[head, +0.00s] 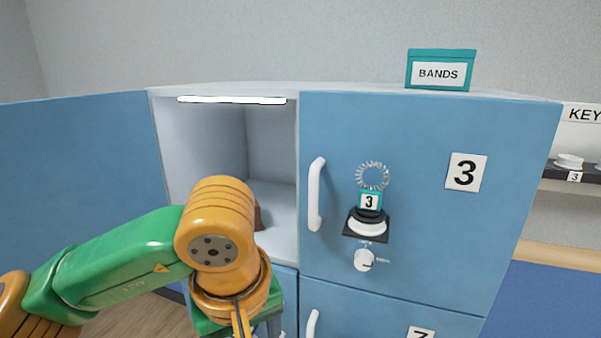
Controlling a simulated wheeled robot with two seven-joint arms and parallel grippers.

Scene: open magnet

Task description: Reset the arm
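My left arm, green and orange, comes in from the left and bends down in front of the open locker compartment (273,160). Its lower end, with what seems to be my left gripper (242,322), is cut off by the bottom edge. Its fingertips do not show, so I cannot tell if it is open or shut. My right gripper is not in view. A blue door (80,150) stands swung open at the left. A brown object (259,216) inside the compartment is mostly hidden behind my arm.
The closed door 3 (430,240) has a white handle (316,195), a coil with a "3" tag (370,201), a black-and-white piece (367,224) and a white knob (364,260). A teal BANDS box (440,72) sits on top. A key shelf (572,173) is at right.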

